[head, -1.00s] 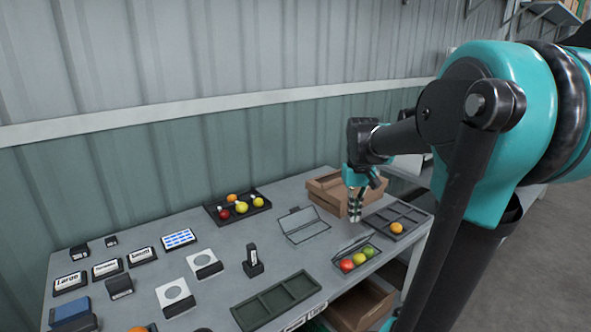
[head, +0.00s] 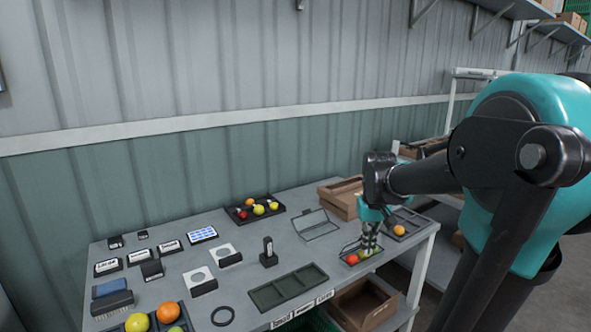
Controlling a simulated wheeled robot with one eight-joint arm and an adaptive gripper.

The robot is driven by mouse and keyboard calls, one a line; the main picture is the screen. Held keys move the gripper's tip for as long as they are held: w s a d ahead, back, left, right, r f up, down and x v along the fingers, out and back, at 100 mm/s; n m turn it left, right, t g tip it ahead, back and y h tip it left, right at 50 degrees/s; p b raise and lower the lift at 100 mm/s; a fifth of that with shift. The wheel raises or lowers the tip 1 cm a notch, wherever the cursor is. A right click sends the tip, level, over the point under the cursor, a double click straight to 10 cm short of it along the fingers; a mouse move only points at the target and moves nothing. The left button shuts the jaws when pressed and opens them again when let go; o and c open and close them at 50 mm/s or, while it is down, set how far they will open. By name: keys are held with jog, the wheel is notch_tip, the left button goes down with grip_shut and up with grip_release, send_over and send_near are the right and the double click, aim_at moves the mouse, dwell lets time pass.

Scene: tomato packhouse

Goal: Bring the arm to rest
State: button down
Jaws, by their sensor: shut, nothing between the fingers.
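My gripper (head: 370,246) points down at the right part of the grey table (head: 237,285). It is shut with nothing in it. Its fingertips appear just over or beside a small open punnet (head: 350,262) that holds a red tomato (head: 352,259) and a green one; the gripper partly hides them. Whether the fingers touch them I cannot tell. My arm reaches in from the right side of the head view.
A black tray (head: 401,234) with an orange tomato (head: 399,229) lies right of my gripper. Cardboard boxes (head: 341,197) stand behind it, near an open empty clamshell (head: 316,233). An empty divided tray (head: 288,288) lies to the left.

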jog(key=s+a+f+t, duration=0.1)
jog(key=s+f+t, duration=0.2)
jog(key=s+f, duration=0.9)
jog(key=shift+a+f+m+t, duration=0.3)
jog(key=shift+a+f, duration=0.05)
jog(key=shift+f, duration=0.15)
